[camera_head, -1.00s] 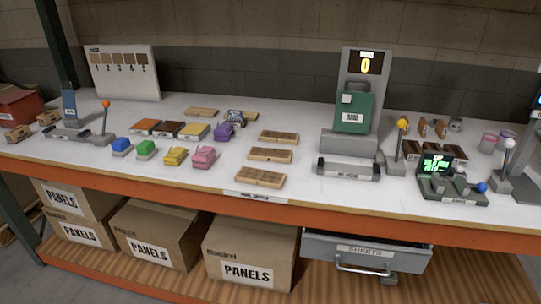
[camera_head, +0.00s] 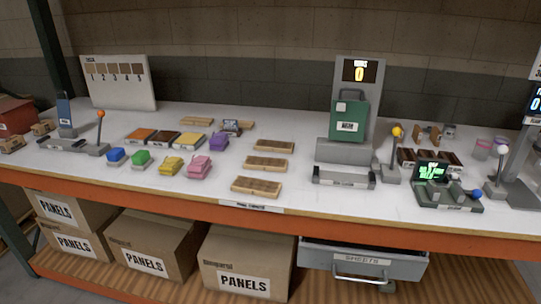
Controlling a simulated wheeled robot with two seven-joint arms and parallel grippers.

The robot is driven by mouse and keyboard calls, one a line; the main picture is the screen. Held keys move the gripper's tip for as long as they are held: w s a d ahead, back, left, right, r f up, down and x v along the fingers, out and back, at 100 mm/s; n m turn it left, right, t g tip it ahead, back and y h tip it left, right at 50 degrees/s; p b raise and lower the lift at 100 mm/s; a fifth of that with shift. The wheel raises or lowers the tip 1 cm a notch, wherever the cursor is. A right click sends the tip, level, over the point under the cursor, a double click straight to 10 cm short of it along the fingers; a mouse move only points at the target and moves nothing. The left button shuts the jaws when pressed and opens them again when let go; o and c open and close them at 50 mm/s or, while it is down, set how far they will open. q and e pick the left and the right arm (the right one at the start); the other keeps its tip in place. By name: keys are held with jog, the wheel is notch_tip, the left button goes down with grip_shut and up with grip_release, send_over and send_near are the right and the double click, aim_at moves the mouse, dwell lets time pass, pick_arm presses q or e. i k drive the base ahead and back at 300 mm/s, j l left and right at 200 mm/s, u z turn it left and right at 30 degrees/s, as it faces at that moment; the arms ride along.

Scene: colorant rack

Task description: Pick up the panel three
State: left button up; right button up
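Three wooden panels lie in a row at the middle of the white bench: a near panel (camera_head: 257,187), a middle panel (camera_head: 267,163) and a far panel (camera_head: 274,146). I see no readable number on any of them, so I cannot tell which is panel three. A label strip (camera_head: 251,206) is on the bench edge in front of them. A board (camera_head: 118,83) at the back left shows several numbered swatches, including a 3. Neither of my grippers is in view.
Coloured blocks, including a pink one (camera_head: 199,167), and colour trays (camera_head: 163,139) stand left of the panels. Boxes marked PANELS (camera_head: 150,245) and a sheets drawer (camera_head: 363,259) are below the bench.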

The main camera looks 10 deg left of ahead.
aim_at(275, 164)
jog(key=j+z, duration=0.2)
jog(key=j, duration=0.5)
jog(key=k+j+z, duration=0.2)
jog(key=j, duration=0.55)
jog(key=i, duration=0.1)
